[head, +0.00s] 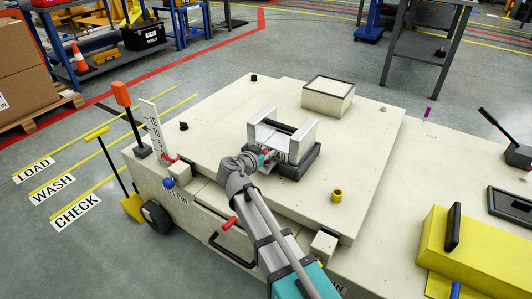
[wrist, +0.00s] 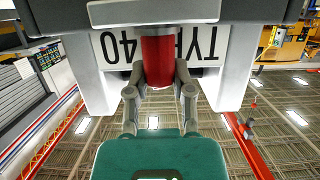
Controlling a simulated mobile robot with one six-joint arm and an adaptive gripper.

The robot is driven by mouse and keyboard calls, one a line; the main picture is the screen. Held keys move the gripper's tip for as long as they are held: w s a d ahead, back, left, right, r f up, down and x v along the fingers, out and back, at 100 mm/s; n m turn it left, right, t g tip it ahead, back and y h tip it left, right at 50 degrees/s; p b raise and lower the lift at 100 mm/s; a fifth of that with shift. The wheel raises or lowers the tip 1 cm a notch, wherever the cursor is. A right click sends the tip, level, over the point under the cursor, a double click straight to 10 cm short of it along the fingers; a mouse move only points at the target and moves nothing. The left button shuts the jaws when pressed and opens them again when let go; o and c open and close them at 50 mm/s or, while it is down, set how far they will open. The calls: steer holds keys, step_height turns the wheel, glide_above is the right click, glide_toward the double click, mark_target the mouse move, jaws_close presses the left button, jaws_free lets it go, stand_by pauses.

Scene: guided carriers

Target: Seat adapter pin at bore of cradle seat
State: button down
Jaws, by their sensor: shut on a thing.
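The cradle seat (head: 305,145) is a pale block with two raised side walls and a dark bar between them, standing on a dark base on the carrier deck. My gripper (head: 265,160) is at its front face. In the wrist view my gripper (wrist: 160,88) is shut on a red cylinder, the adapter pin (wrist: 158,62). The pin's far end meets a grey edge (wrist: 155,12) of the cradle, in front of the labelled face (wrist: 208,48). The bore is hidden, so I cannot tell whether the pin is inside it.
A pale box (head: 328,98) stands behind the cradle. A yellow ring (head: 337,195) lies on the deck to its right. A white scale plate (head: 152,128) and a red-topped post (head: 122,95) stand at the left edge. The deck between is mostly clear.

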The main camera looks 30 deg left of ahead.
stand_by(0.4)
steer(key=shift+c, duration=2)
jaws_free()
step_height(320, 180, up, 10)
steer(key=p, duration=1)
steer(key=shift+r, duration=0.1)
